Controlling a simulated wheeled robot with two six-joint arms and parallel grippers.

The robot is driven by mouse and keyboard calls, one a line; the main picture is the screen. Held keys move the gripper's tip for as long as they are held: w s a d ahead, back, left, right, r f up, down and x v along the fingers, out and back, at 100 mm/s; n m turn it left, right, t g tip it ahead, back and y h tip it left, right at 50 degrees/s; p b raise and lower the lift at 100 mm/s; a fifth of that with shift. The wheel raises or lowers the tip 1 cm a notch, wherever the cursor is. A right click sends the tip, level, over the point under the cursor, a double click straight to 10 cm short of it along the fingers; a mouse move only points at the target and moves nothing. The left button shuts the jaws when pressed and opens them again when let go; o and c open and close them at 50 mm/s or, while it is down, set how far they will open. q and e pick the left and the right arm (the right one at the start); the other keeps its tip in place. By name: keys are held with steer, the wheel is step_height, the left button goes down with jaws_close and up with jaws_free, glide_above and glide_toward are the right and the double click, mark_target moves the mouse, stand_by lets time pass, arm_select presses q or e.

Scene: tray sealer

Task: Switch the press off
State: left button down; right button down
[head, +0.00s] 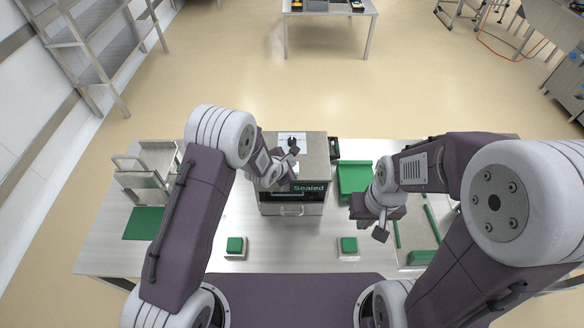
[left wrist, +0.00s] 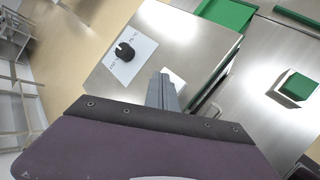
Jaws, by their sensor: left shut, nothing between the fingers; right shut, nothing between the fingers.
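The press (head: 313,150) is a metal box at the middle of the table, with a dark front display reading "Sealed" in green. On its top, a black rotary knob (left wrist: 124,51) sits on a white label plate (left wrist: 140,62); the label's words are too small to read. My left gripper (head: 294,150) is over the press top, beside the knob, shut and empty. In the left wrist view its closed fingers (left wrist: 162,90) are to the right of and below the knob, apart from it in the picture. My right gripper (head: 380,234) is shut and empty, over the table right of the press.
Two green square buttons on pale bases, left (head: 236,245) and right (head: 348,245), stand in front of the press. A green tray (head: 354,178) lies right of it. A metal rack (head: 145,168) and a green mat (head: 144,223) are at the left.

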arm_select(q)
steer(key=shift+f, duration=0.1)
stand_by(0.3)
steer(key=shift+r+p, duration=0.35)
steer(key=shift+r, duration=0.2)
step_height(320, 180, up, 6)
steer(key=p, duration=0.4)
steer(key=shift+p, duration=0.35)
steer(key=shift+f, duration=0.1)
